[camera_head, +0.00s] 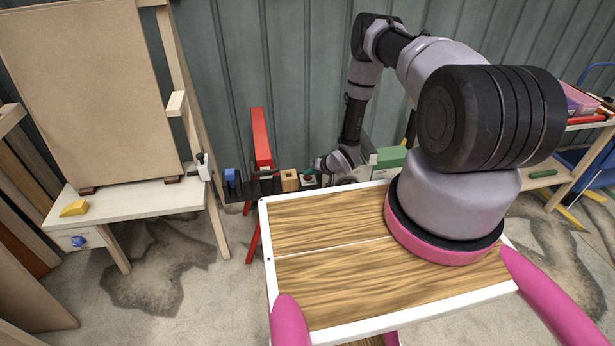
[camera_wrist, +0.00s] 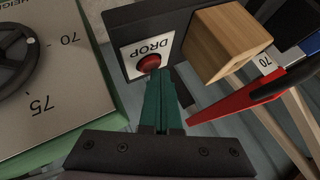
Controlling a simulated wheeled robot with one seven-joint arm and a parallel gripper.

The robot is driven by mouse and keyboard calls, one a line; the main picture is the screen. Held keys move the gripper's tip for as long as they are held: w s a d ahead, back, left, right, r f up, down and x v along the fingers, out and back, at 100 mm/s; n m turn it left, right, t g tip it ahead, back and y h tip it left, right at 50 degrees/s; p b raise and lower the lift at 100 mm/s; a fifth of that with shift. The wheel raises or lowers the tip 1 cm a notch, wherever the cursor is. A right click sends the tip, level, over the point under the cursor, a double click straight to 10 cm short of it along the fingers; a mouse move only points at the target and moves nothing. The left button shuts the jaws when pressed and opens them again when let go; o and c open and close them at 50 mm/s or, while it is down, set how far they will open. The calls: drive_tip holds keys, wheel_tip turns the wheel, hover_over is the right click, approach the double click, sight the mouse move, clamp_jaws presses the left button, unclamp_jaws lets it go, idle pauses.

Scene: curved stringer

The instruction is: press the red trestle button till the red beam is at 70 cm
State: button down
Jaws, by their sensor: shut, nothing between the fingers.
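In the wrist view a red button (camera_wrist: 149,63) sits on a white plate marked DROP (camera_wrist: 135,52). My gripper (camera_wrist: 160,77) has its green fingers closed together, with tips at the button's lower edge; I cannot tell whether they touch it. In the head view my gripper (camera_head: 322,164) is low over the button box (camera_head: 309,179) behind the table. The red beam (camera_head: 262,140) stands left of it and shows at the right of the wrist view (camera_wrist: 235,103). A white tag (camera_wrist: 265,62) near the beam seems to read 70.
A wooden block (camera_wrist: 226,42) stands right beside the button. A dial panel (camera_wrist: 70,75) marked 70 and 75 is at the left of the wrist view. A wood-topped table (camera_head: 325,225) lies in front, and an easel bench (camera_head: 140,200) stands left.

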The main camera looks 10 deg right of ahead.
sight(309, 178)
drive_tip(key=shift+r, duration=0.15)
drive_tip(key=shift+r, duration=3)
